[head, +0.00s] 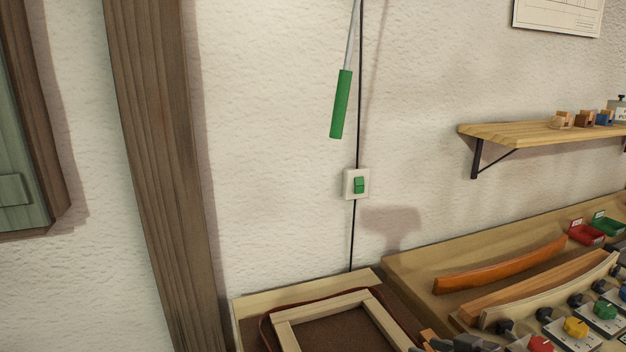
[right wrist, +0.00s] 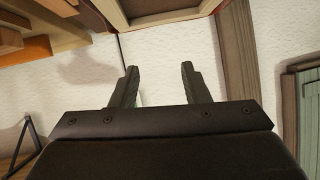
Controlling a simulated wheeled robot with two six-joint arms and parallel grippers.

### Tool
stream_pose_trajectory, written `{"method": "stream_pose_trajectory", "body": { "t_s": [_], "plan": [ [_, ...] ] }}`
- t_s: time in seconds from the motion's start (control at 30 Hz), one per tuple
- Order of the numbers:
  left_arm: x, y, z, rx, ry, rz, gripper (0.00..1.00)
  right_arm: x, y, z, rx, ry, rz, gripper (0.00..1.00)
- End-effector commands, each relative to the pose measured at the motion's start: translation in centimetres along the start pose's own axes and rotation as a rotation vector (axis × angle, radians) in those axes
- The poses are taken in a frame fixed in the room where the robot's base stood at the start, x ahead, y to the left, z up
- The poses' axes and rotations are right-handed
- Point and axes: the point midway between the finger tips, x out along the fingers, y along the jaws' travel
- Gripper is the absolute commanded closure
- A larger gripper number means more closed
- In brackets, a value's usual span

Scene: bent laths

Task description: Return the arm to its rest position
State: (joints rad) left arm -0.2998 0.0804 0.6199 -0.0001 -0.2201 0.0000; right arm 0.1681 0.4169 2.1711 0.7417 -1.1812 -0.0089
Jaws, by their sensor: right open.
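My right gripper (right wrist: 159,76) shows in the right wrist view with its two dark fingers apart. Nothing is between them, only the pale wall behind. In the head view a dark grey shape (head: 465,343) is cut off by the bottom edge; I cannot tell whether it is part of my right gripper. My left gripper is in neither view.
A green handle (head: 341,104) hangs on a rod before the wall, above a green switch (head: 359,185). A wooden frame (head: 335,308) lies at the bottom. Bent laths (head: 500,266) and coloured knobs (head: 576,327) are right. A shelf (head: 540,133) juts out above; a post (head: 160,170) stands left.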

Motion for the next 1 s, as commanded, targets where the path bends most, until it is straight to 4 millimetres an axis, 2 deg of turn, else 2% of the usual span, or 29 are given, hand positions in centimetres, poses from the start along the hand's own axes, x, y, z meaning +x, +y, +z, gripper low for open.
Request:
{"method": "stream_pose_trajectory", "body": {
  "t_s": [0.03, 0.2, 0.3, 0.4, 0.6, 0.73, 0.77, 0.8, 1.0],
  "plan": [
    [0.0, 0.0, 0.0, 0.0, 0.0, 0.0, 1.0, -0.5, -0.1, 3.3, 0.021, -0.057, 0.037, 0.58],
    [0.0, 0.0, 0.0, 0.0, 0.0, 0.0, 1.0, -3.6, -0.2, 12.9, 0.076, -0.251, 0.187, 0.58],
    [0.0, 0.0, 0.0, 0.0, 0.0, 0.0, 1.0, -6.3, -0.6, 17.8, 0.114, -0.366, 0.277, 0.58],
    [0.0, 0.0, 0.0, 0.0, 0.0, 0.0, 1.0, -9.2, -1.1, 21.8, 0.149, -0.471, 0.359, 0.58],
    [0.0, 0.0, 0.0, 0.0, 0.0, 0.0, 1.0, -14.7, -2.4, 27.2, 0.209, -0.641, 0.494, 0.58],
    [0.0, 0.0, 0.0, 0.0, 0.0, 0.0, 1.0, -18.3, -3.3, 29.9, 0.246, -0.741, 0.573, 0.58],
    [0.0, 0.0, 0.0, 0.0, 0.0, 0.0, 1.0, -18.6, -3.3, 30.4, 0.251, -0.757, 0.585, 0.58],
    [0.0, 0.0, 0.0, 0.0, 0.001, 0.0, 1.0, -17.5, -2.7, 31.0, 0.248, -0.754, 0.578, 0.58],
    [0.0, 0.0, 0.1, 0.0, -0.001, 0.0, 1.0, -14.5, -1.0, 34.9, 0.255, -0.773, 0.569, 0.58]
  ]
}}
